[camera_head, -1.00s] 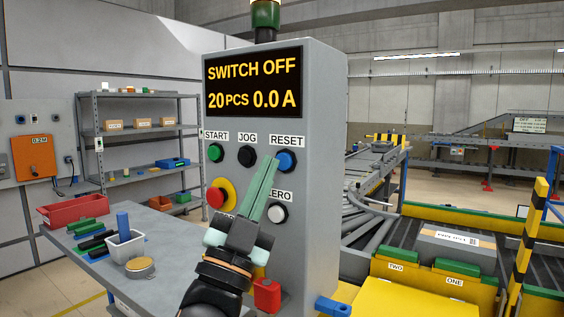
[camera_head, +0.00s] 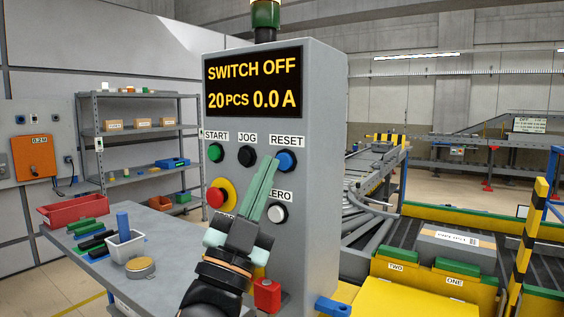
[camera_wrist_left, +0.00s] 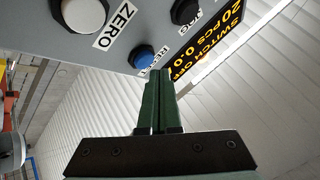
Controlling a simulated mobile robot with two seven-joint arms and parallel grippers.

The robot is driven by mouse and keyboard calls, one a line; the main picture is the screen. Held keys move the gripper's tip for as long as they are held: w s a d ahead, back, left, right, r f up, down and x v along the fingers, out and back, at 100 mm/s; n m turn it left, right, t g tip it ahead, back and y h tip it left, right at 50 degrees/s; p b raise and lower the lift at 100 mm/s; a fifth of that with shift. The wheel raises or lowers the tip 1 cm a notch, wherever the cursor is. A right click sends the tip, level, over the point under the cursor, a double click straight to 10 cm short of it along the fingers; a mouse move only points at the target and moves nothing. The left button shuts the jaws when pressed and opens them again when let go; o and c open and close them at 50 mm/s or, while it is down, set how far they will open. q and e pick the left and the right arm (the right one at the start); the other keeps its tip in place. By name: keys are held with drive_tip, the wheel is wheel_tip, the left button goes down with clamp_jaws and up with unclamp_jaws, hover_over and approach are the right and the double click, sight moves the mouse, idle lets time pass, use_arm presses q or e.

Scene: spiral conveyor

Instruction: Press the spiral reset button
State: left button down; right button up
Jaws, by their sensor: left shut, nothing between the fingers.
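The blue RESET button (camera_head: 286,161) is at the right end of the top button row on the grey control cabinet (camera_head: 325,150). It also shows in the left wrist view (camera_wrist_left: 141,58), just beyond my fingertips. My left gripper (camera_head: 270,162) is shut and empty, its green fingers pointing up at the panel. The fingertips are just left of the blue button in the head view; whether they touch it I cannot tell. In the left wrist view the fingertips (camera_wrist_left: 157,73) appear close below and right of the button. My right gripper is not in view.
The green START button (camera_head: 215,152), black JOG button (camera_head: 247,156), red emergency stop (camera_head: 217,197) and white ZERO button (camera_head: 277,213) surround the gripper. The display (camera_head: 252,82) reads SWITCH OFF, 20 PCS, 0.0 A. A bench (camera_head: 170,262) with bins stands left; conveyors lie right.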

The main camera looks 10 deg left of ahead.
use_arm(q)
drive_tip(key=shift+w, duration=0.1)
drive_tip(key=shift+w+d, duration=0.15)
drive_tip(key=shift+w, duration=0.15)
drive_tip(key=shift+w+d, duration=0.15)
drive_tip(key=shift+w, duration=0.25)
idle(0.8)
idle(0.3)
drive_tip(key=shift+s+a, duration=0.3)
drive_tip(key=shift+s, duration=0.5)
drive_tip(key=s, duration=0.1)
drive_tip(key=s+a+p, duration=0.1)
drive_tip(key=s, duration=0.2)
drive_tip(key=shift+s+a+p, duration=0.3)
drive_tip(key=shift+s+a, duration=0.05)
